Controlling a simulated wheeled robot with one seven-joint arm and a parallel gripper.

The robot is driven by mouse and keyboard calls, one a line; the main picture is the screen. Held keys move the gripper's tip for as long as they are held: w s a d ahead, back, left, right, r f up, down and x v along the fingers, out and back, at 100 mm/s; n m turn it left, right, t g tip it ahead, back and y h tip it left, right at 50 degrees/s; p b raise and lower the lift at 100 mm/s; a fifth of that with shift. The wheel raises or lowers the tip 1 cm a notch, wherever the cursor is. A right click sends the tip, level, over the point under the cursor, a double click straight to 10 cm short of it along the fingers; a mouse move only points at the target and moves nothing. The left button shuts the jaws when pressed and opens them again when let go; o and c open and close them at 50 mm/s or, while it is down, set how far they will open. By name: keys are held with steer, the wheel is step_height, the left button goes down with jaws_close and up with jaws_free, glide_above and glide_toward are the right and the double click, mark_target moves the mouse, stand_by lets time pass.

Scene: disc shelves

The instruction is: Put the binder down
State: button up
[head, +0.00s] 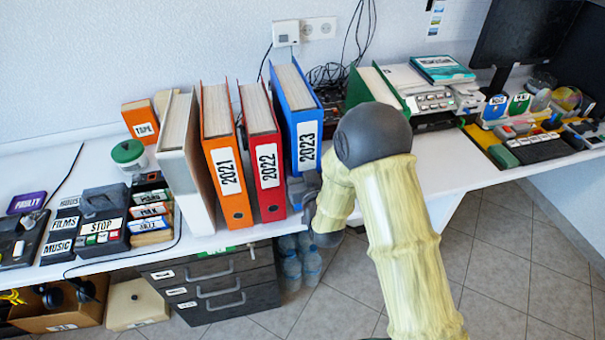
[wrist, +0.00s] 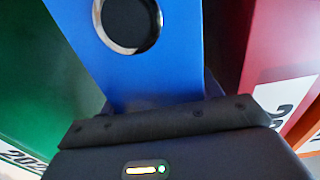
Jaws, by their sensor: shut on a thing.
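The blue binder labelled 2023 (head: 297,110) stands upright on the white desk, to the right of the red 2022 binder (head: 261,150). My gripper (head: 306,190) is at the lower front of the blue binder and shut on it. In the wrist view the blue spine (wrist: 135,70) with its round finger hole rises from between my jaws (wrist: 165,125). My fingertips are mostly hidden. I cannot tell whether the binder's bottom touches the desk.
An orange 2021 binder (head: 222,155) and a white binder (head: 183,160) stand further left. A green binder (head: 377,88) stands to the right, behind my arm. The desk (head: 440,160) has free room right of my arm. Drawers (head: 215,285) stand below.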

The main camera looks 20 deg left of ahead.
steer(key=shift+f, duration=1.45)
steer(key=o, duration=1.3)
steer(key=shift+f, duration=0.1)
steer(key=shift+s+d, duration=0.1)
steer(key=b+v, duration=0.1)
steer(key=v, duration=1)
steer(key=shift+s+d+b, duration=0.25)
steer(key=shift+s+b, duration=0.1)
steer(key=shift+b, duration=0.05)
